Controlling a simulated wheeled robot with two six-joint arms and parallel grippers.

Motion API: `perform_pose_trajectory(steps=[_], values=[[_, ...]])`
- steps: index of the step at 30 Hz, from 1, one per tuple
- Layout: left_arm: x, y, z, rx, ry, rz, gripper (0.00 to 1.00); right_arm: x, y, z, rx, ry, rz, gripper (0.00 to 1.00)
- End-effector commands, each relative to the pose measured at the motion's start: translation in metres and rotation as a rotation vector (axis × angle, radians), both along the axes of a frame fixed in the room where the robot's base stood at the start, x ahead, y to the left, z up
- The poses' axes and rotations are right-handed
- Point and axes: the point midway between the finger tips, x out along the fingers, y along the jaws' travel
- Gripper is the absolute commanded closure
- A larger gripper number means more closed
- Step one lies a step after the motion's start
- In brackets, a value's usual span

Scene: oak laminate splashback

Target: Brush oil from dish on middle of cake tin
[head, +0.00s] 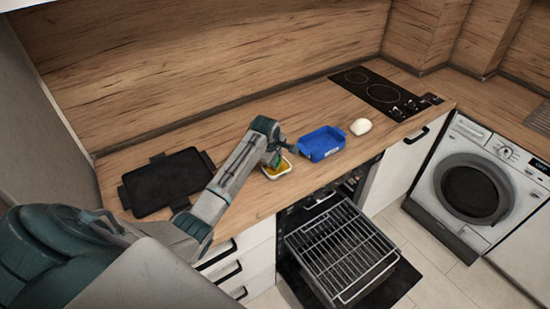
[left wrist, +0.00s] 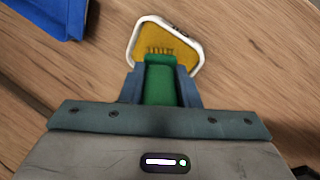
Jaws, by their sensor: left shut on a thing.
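My left gripper (head: 284,148) is shut on a green-handled brush, whose handle (left wrist: 160,84) shows between the fingers in the left wrist view. The brush's bristles (left wrist: 160,51) are over the yellow oil in a small white-rimmed dish (left wrist: 137,36); I cannot tell how deep they reach. The dish (head: 287,171) stands near the counter's front edge in the head view. The blue cake tin (head: 322,144) stands just right of the dish, and its corner shows at the top left of the left wrist view (left wrist: 47,14). My right gripper is not in view.
A black tray (head: 165,183) lies on the wooden counter at the left. A pale rounded lump (head: 360,126) sits right of the tin, before the black hob (head: 385,92). Below the counter, the oven is open with its wire rack (head: 340,251) out.

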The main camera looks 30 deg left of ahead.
Motion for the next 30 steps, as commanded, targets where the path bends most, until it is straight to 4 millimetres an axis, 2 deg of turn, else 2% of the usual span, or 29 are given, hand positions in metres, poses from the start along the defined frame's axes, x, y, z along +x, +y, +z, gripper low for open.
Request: perform_pose_trajectory(steps=[14,30], values=[[-0.001,0.000,0.001,-0.001,0.003,0.000,0.94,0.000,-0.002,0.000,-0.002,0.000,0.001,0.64],[0.000,0.000,0.044,0.000,0.001,0.000,0.94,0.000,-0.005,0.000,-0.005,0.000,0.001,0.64]])
